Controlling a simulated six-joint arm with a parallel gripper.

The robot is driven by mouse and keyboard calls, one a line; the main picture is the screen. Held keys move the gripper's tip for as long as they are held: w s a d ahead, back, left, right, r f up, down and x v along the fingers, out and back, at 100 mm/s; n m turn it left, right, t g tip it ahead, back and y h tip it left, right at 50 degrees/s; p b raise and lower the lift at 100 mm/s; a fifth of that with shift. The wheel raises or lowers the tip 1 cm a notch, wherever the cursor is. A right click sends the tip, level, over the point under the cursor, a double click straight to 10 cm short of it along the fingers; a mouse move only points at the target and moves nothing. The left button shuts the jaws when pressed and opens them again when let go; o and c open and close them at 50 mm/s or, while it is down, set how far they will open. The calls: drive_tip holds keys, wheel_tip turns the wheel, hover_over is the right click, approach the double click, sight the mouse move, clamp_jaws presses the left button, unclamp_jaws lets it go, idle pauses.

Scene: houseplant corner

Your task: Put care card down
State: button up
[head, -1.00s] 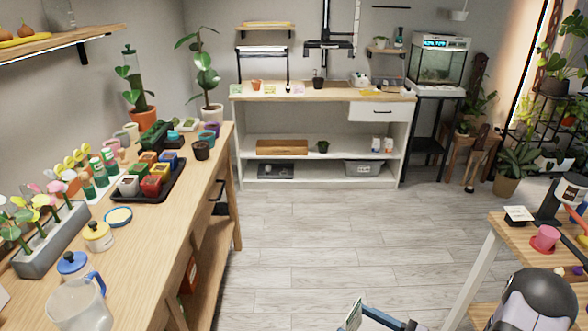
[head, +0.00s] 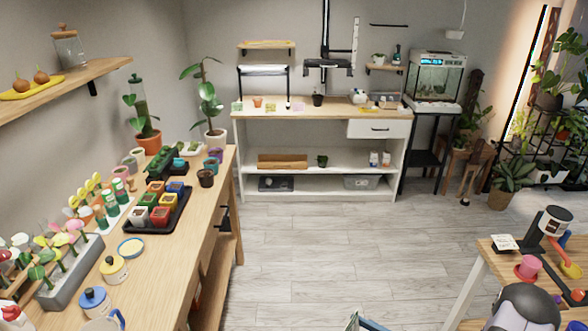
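A small white card with dark print (head: 505,243) lies or leans on the wooden table at the right, beside a pink pot. I cannot tell for sure that it is the care card. At the bottom edge, a pale, thin panel with some green (head: 352,322) shows next to a blue bar (head: 373,325); both are cut off, and I cannot tell what they belong to. No gripper fingers can be made out in this view.
A long wooden bench (head: 150,278) at left holds potted plants, jars and a black tray (head: 183,208) of coloured pots. A white workbench (head: 325,107) stands at the back. The right table (head: 495,262) holds a pink pot (head: 529,266). The floor between is clear.

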sight(358, 319)
drive_tip(key=shift+w+d+r+m+t+h, duration=0.65)
drive_tip(key=shift+w+r+m+t+h, duration=0.2)
drive_tip(key=shift+t, duration=0.15)
drive_tip(key=shift+w+d+r+m+t+h, duration=0.15)
drive_tip(key=shift+d+m+t+h, duration=0.05)
drive_tip(key=shift+m+t+h, duration=0.3)
drive_tip(key=s+f+m+t+h, duration=0.1)
drive_tip(key=s+a+f+m+t+h, duration=0.1)
drive_tip(key=h, duration=0.1)
drive_tip(key=shift+a+m+h, duration=0.1)
drive_tip(key=shift+m+h, duration=0.15)
drive_tip(key=shift+a, duration=0.25)
drive_tip(key=shift+f, duration=0.1)
